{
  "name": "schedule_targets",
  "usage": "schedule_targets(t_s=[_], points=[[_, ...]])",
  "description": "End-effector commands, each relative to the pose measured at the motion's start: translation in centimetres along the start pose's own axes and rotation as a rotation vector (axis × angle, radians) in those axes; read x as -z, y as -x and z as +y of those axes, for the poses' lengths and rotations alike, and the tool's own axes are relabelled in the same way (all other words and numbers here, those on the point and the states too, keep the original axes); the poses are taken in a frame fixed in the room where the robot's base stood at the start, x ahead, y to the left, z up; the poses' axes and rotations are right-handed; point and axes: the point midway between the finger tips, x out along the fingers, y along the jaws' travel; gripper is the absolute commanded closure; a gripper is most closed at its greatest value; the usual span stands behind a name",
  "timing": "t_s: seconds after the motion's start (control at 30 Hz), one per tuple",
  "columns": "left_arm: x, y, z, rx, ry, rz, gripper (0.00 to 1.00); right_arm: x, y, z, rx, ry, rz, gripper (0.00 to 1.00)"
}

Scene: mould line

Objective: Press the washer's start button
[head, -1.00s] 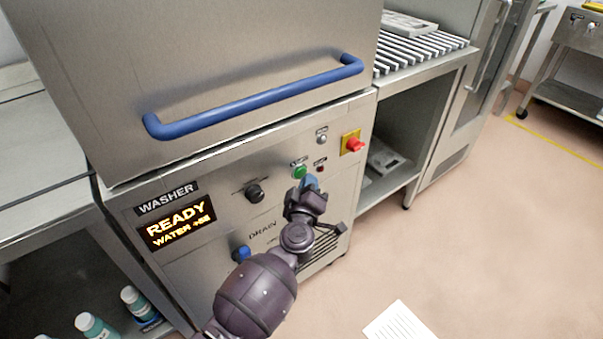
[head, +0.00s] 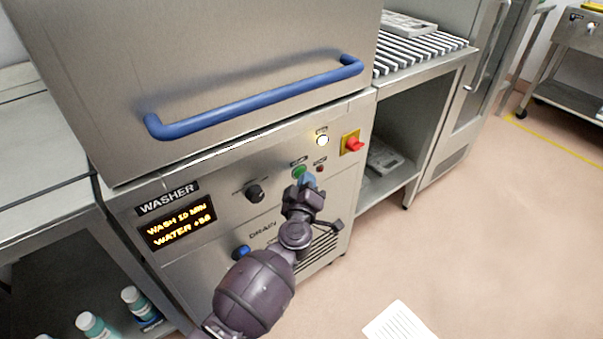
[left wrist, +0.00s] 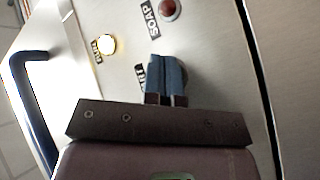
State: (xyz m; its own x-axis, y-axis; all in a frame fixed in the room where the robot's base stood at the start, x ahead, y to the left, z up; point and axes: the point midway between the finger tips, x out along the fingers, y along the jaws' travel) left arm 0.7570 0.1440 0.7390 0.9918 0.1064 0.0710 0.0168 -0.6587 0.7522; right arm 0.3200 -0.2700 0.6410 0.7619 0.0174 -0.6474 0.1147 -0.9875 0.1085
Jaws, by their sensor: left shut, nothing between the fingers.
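The washer (head: 200,90) stands in front of me with its hood down. Its display (head: 178,227) reads "WASH 10 MIN" and a water line. The green start button (head: 299,171) is on the front panel, just above my left gripper (head: 306,181). The gripper is shut and empty, with its blue fingertips at the button, which they partly cover; I cannot tell if they touch. In the left wrist view the shut blue fingers (left wrist: 167,75) hide the button. A round lamp (head: 322,140) glows white, also in the left wrist view (left wrist: 106,44). My right gripper is out of view.
A blue handle bar (head: 255,98) crosses the hood. A black knob (head: 255,193), a blue drain knob (head: 241,252) and a red switch on yellow (head: 352,143) are on the panel. A slatted table (head: 425,48) stands right; the floor there is mostly clear.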

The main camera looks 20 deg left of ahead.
Motion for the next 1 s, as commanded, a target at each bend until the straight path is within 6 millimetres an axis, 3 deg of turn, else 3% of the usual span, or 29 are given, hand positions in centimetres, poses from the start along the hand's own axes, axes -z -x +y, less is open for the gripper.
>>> schedule_targets(t_s=[1.0], points=[[-0.8,1.2,0.9,0.001,0.0,0.001,1.0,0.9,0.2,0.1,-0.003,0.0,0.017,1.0]])
